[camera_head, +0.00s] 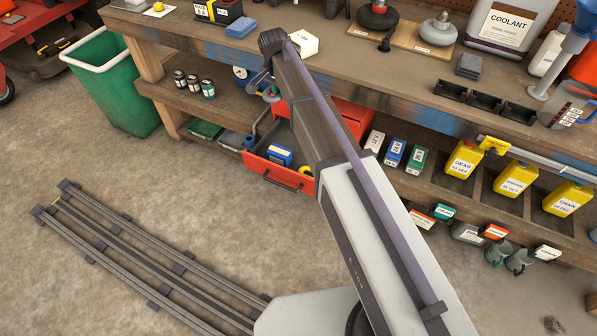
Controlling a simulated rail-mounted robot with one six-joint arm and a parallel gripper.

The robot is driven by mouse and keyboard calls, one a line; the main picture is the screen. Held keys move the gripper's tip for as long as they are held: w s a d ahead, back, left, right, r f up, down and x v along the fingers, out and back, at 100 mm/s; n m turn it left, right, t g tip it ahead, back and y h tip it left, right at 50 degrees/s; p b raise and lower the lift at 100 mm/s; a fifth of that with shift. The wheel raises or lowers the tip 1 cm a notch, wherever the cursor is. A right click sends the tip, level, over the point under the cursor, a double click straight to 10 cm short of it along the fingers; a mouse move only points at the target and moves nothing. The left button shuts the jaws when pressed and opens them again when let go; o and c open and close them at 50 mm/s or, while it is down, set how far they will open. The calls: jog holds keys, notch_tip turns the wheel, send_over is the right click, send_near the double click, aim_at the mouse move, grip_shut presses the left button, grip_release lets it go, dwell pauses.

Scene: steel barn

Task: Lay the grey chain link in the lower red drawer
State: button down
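The lower red drawer (278,176) is pulled out under the bench, left of my arm. I cannot make out the grey chain link for certain. A curved blue-grey piece (256,124) stands at the drawer's left side, but I cannot tell what it is.
The wooden bench (405,78) carries a coolant can (505,25), black trays (485,101) and other items. Yellow bottles (465,158) stand on the shelf at right. A green bin (118,85) stands at left. Floor rails (150,260) run at lower left; the floor before the drawer is clear.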

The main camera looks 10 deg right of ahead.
jog(key=s+a+f+n+b, duration=0.3)
jog(key=s+f+n+b, duration=0.3)
jog(key=s+f+b, duration=1.3)
jog(key=p, duration=0.2)
send_over(300, 154)
jog(key=s+d, duration=0.2)
jog(key=s, duration=0.1)
jog(key=f, duration=0.1)
jog(key=shift+t+y, duration=0.3)
notch_tip(300, 154, down, 7)
jog(key=b, duration=0.6)
jog(key=shift+r+b, duration=0.15)
jog(key=shift+b, duration=0.15)
notch_tip(300, 154, down, 5)
jog(key=b, duration=0.5)
jog(key=shift+w+d+f+b, duration=0.1)
jog(key=shift+w+f+b, duration=0.1)
jog(key=shift+f+b, duration=0.1)
jog(key=shift+r, duration=0.25)
jog(key=shift+f, duration=0.15)
jog(key=c, duration=1)
grip_release()
